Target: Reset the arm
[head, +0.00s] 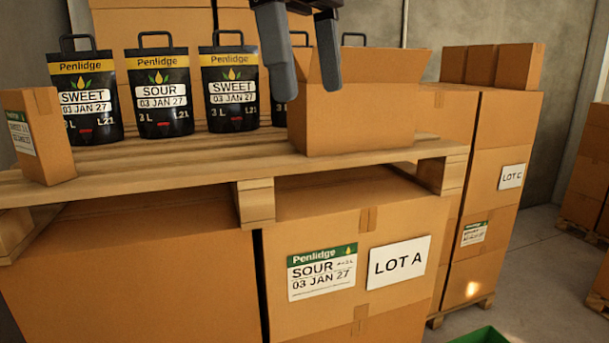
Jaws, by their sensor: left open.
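My left gripper (303,68) hangs down at the top middle of the head view, with its two dark fingers spread apart and nothing between them. Its left finger is in front of the gap between a black SWEET pouch (230,90) and the open carton (355,112). Its right finger overlaps the carton's raised flap in the picture. I cannot tell whether it touches the carton. The carton stands on the wooden pallet (150,172) with its flaps up; its inside is hidden. My right gripper is not in view.
Another SWEET pouch (87,98) and a SOUR pouch (160,95) stand on the pallet, with a small box (38,137) at left. Below is a LOT A carton (345,265). LOT C cartons (490,180) stack at right. A green container edge (480,336) shows at bottom.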

